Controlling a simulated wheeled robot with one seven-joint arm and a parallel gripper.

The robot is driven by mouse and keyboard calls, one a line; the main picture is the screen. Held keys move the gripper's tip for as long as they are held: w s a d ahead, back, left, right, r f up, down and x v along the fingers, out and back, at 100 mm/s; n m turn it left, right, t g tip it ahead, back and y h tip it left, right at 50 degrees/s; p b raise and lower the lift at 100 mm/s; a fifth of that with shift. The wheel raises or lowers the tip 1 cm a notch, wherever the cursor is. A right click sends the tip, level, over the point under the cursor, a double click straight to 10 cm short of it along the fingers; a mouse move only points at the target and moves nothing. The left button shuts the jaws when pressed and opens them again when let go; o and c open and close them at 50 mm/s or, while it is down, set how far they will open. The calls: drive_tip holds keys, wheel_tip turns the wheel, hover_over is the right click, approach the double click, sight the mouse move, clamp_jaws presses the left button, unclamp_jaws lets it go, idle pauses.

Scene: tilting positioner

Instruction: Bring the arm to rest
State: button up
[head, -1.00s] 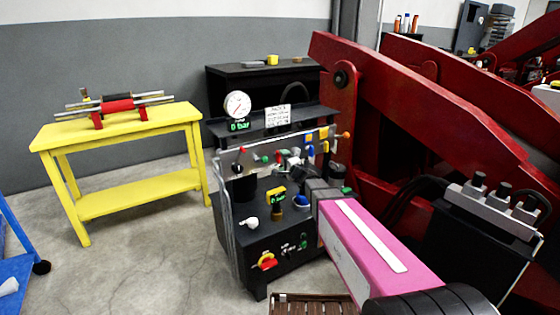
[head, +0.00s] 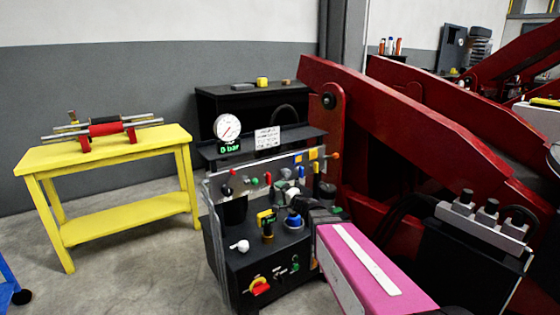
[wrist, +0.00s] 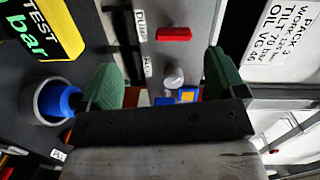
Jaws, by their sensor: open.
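My gripper (wrist: 162,82) shows in the wrist view as two green fingertips set wide apart on a dark bar. It is open, and I see nothing held between the fingers. Behind the gap are a round light knob (wrist: 173,77), a red lever (wrist: 174,34) and small blue and yellow parts. In the head view my pink arm reaches from the lower right to the front of the black hydraulic unit (head: 262,262). My gripper is hard to make out there among the controls. I cannot tell whether the fingers touch any control.
Red positioner beams (head: 420,110) stand right. A yellow table (head: 125,220) stands left, with open floor between it and the unit.

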drive_tip(key=s+d+f+n+g+h, duration=0.2)
drive_tip(key=s+f+n+g, duration=0.2)
drive_tip(key=s+f, duration=0.15)
drive_tip(key=s+d+f+n+g+h, duration=0.1)
drive_tip(key=s+d+f+n+g, duration=0.2)
drive_tip(key=s+f+g, duration=0.3)
drive_tip(key=s+d+f+n+g+h, duration=0.1)
drive_tip(key=s+d+f+g+h, duration=0.2)
drive_tip(key=s+d+h, duration=0.5)
drive_tip(key=s+d+f, duration=0.1)
drive_tip(key=s+d, duration=0.2)
drive_tip(key=d, duration=0.2)
drive_tip(key=shift+s+n, duration=0.15)
drive_tip(key=shift+n, duration=0.15)
